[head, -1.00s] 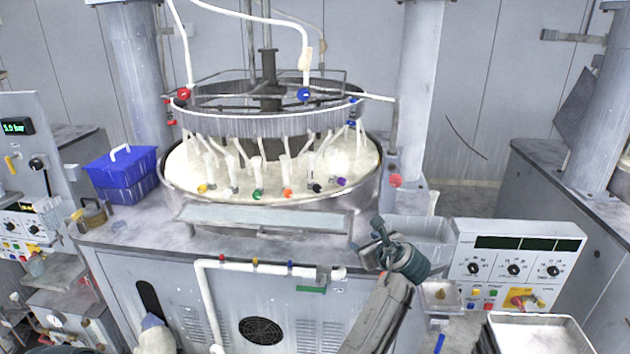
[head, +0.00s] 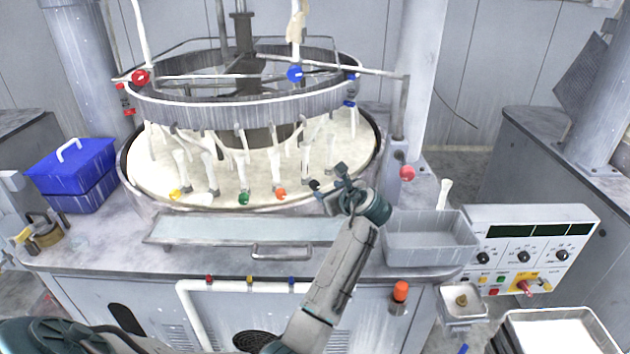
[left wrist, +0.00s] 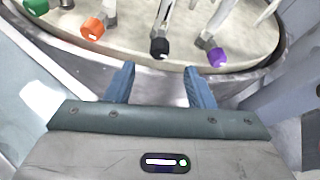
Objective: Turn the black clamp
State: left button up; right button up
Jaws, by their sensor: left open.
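The black clamp (head: 314,185) is at the near rim of the round polishing basin (head: 135,190), at the bottom of a white tube. In the left wrist view the black clamp (left wrist: 160,47) lies just beyond my fingertips, roughly midway between them. My left gripper (head: 331,182) is open and empty, close to the clamp on its near right side; its two blue fingers (left wrist: 158,72) stand apart and do not appear to touch it. An orange clamp (left wrist: 92,29) is left of the black one and a purple clamp (left wrist: 217,57) is right. My right gripper is not in view.
Yellow (head: 175,194) and green (head: 243,198) clamps sit further left on the rim. A grey bin (head: 430,245) and a control panel (head: 530,225) stand right of my arm. A blue box (head: 70,175) is at the left. A handle (head: 282,252) is on the machine front.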

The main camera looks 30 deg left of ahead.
aim_at(316, 186)
pick_arm(q)
jog(key=x, duration=0.1)
jog(key=p+x, duration=0.1)
jog(key=x, duration=0.1)
jog(key=shift+w+a+r, duration=0.1)
jog(key=shift+a+r, duration=0.1)
jog(key=shift+p+x, duration=0.4)
jog(key=shift+x, duration=0.75)
jog(key=x, duration=0.3)
jog(key=shift+f+p, duration=0.25)
jog(key=shift+p, duration=0.1)
jog(key=shift+d, duration=0.2)
jog(key=shift+c, duration=0.2)
jog(key=shift+a, duration=0.1)
jog(key=c, duration=1)
jog(key=shift+o, duration=0.2)
jog(key=shift+f+n+t, duration=0.1)
jog(key=shift+n+t, duration=0.4)
jog(key=shift+n, duration=0.3)
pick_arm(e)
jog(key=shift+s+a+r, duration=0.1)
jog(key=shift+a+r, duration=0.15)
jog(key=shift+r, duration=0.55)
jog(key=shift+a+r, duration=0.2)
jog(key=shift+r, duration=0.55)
